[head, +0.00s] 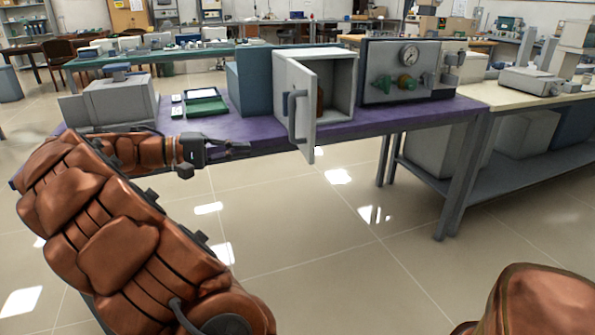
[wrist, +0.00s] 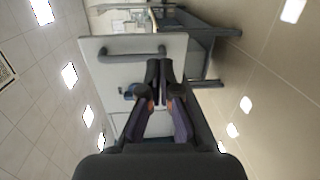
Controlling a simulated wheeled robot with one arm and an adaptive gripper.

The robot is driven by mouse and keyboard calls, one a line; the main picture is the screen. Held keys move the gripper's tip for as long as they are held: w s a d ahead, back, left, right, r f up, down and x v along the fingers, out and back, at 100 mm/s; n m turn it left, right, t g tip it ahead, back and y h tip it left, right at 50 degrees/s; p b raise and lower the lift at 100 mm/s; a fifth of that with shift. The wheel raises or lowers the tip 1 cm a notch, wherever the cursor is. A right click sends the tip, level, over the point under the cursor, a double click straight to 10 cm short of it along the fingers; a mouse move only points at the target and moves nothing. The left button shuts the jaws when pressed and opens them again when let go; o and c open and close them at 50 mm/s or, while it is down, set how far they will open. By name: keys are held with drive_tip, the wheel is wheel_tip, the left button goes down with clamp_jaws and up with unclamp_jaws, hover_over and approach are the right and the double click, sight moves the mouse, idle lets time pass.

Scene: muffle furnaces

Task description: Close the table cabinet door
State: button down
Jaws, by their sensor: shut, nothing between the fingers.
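The table cabinet (head: 341,75) is a small light-grey box on the purple tabletop. Its door (head: 301,100) stands open, swung out past the table's front edge toward me. The door carries a dark handle (head: 292,112). A brown item shows partly inside, half hidden by the door. My gripper (head: 246,148) is shut and empty, at the table's front edge, left of the door and apart from its handle. In the wrist view, the closed fingertips (wrist: 159,62) overlap the picture of the door panel (wrist: 112,72), just below its handle (wrist: 130,52); contact cannot be told.
A dark panel with a gauge (head: 408,70) stands right of the cabinet. A blue-grey box (head: 250,82), a green tray (head: 206,105) and a grey device (head: 110,101) stand to its left. The tiled floor (head: 330,240) before the table is clear.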

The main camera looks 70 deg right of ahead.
wheel_tip(320, 180, down, 2)
drive_tip(key=w+d+g+b, duration=0.1)
drive_tip(key=w+d+b, duration=0.1)
drive_tip(key=b, duration=0.4)
approach(309, 144)
drive_tip(key=shift+m, duration=0.4)
drive_tip(key=x, duration=0.5)
drive_tip(key=shift+s+d+f, duration=0.25)
drive_tip(key=shift+s, duration=0.1)
drive_tip(key=shift+s+d+r, duration=0.1)
drive_tip(key=shift+s+d, duration=0.3)
drive_tip(key=shift+s, duration=0.15)
drive_tip(key=shift+h, duration=0.3)
